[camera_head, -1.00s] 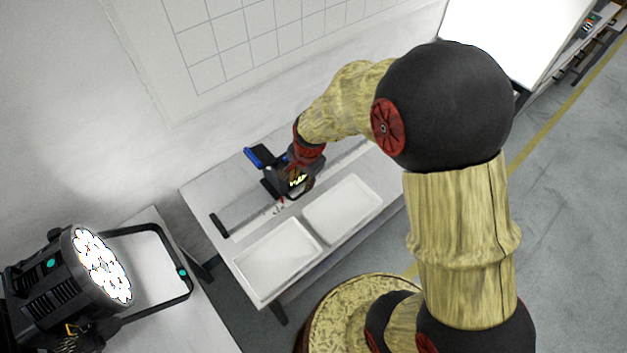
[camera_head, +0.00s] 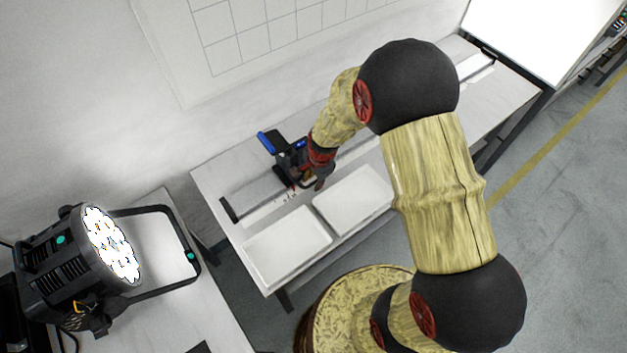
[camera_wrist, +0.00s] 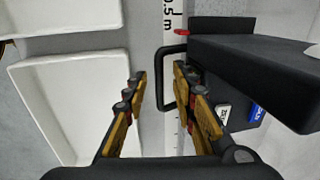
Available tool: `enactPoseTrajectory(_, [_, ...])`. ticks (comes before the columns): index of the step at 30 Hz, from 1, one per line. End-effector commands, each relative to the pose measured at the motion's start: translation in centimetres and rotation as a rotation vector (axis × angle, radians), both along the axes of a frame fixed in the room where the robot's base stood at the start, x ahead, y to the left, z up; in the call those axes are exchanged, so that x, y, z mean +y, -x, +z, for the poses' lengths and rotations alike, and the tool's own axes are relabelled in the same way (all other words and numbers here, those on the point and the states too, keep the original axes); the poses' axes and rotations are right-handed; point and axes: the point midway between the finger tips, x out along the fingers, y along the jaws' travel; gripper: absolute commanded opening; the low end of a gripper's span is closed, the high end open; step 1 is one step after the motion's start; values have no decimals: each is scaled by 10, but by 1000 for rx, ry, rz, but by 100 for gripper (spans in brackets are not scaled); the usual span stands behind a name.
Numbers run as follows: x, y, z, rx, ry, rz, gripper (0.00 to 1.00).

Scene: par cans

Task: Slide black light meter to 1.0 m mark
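The black light meter (camera_head: 278,145) with a blue part stands on the rail toward its left end. In the wrist view the meter (camera_wrist: 265,70) fills the upper right, with a black loop handle (camera_wrist: 161,80) and a red pointer (camera_wrist: 183,32) over the white scale (camera_wrist: 172,60), by a 0.5 m label. My gripper (camera_head: 300,182) is beside the meter in the head view. In the wrist view my gripper (camera_wrist: 159,78) is open, the handle's outer bar showing between its fingertips. I cannot tell whether the right finger touches the handle. The 1.0 m mark is not readable.
Two white trays, a left one (camera_head: 288,246) and a right one (camera_head: 352,201), lie on the table in front of the rail. A black end piece (camera_head: 229,210) marks the rail's left end. A stage light (camera_head: 75,255) stands on another table at left. The wall is behind.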

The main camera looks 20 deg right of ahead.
Motion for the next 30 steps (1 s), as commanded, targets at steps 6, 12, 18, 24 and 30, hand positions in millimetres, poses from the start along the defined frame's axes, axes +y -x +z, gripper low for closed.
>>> enactPoseTrajectory(6, [0, 0, 0, 0, 0, 0, 27])
enactPoseTrajectory(12, [0, 0, 0, 0, 0, 0, 16])
enactPoseTrajectory(18, [0, 0, 0, 0, 0, 0, 5])
enactPoseTrajectory(24, [0, 0, 0, 0, 0, 0, 0])
enactPoseTrajectory(30, [0, 0, 0, 0, 0, 0, 0])
